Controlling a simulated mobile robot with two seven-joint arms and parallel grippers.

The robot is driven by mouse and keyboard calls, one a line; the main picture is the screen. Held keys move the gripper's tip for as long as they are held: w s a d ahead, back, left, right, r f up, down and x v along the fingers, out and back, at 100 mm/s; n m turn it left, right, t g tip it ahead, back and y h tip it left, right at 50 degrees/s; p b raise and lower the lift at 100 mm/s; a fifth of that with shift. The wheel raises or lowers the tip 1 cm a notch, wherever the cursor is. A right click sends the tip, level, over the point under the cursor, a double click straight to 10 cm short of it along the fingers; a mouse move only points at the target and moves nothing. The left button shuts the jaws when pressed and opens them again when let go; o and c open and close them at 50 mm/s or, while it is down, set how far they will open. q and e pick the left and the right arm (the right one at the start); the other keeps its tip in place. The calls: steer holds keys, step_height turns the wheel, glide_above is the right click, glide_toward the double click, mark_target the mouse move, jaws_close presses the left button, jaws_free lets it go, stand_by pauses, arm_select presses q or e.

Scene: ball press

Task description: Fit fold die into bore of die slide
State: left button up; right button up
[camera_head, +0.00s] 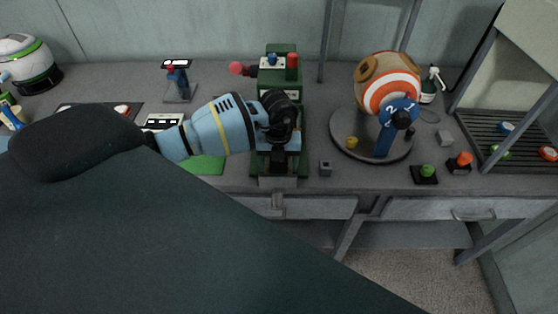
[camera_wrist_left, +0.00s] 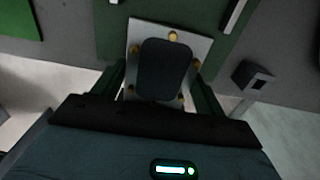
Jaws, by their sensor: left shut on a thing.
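The green press (camera_head: 300,165) stands at the middle of the bench. My left gripper (camera_head: 278,135) comes in from the left and is over its front part, hiding much of it. In the left wrist view, a pale plate (camera_wrist_left: 142,35) with several brass pins lies below the gripper, against the green base. A dark rounded block (camera_wrist_left: 164,68), apparently the fold die, shows between the fingers of the left gripper (camera_wrist_left: 160,88), which is shut on it. I cannot tell whether the block is in the bore of the die slide or above it. My right gripper is not in view.
A small grey block (camera_head: 325,168) with a dark square face sits just right of the press. A round turntable (camera_head: 345,140) with an orange-and-white ball stands further right. Green (camera_head: 424,172) and orange (camera_head: 461,160) pieces stand near the front edge.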

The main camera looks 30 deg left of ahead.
mark_target(279, 165)
arm_select(q)
steer(key=shift+f, duration=0.3)
steer(key=o, duration=1.2)
step_height(279, 165, up, 6)
steer(key=shift+r, duration=0.95)
steer(key=shift+f, duration=0.1)
